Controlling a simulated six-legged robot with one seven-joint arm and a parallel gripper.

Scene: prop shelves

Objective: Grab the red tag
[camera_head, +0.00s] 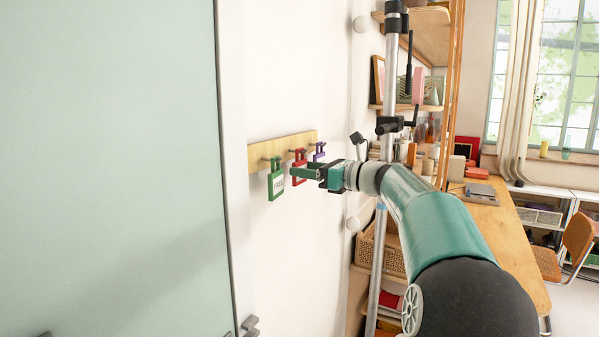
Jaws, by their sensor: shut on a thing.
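The red tag (299,155) hangs from a peg on a light wooden board (258,155) fixed to the white wall. My gripper (295,173) is at the lower part of the red tag, coming from the right, and is shut on it. The fingers cover part of the tag's lower half. A green tag (276,184) with a pale label hangs just left of the red one. A purple tag (319,152) hangs just right of it, above my gripper, partly hidden.
A pale green door (110,160) fills the left side. A metal pole (379,245) stands close to my arm, before wooden shelves (430,25) with a basket (390,250). A wooden desk (515,225) and an orange chair (578,238) are at the right.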

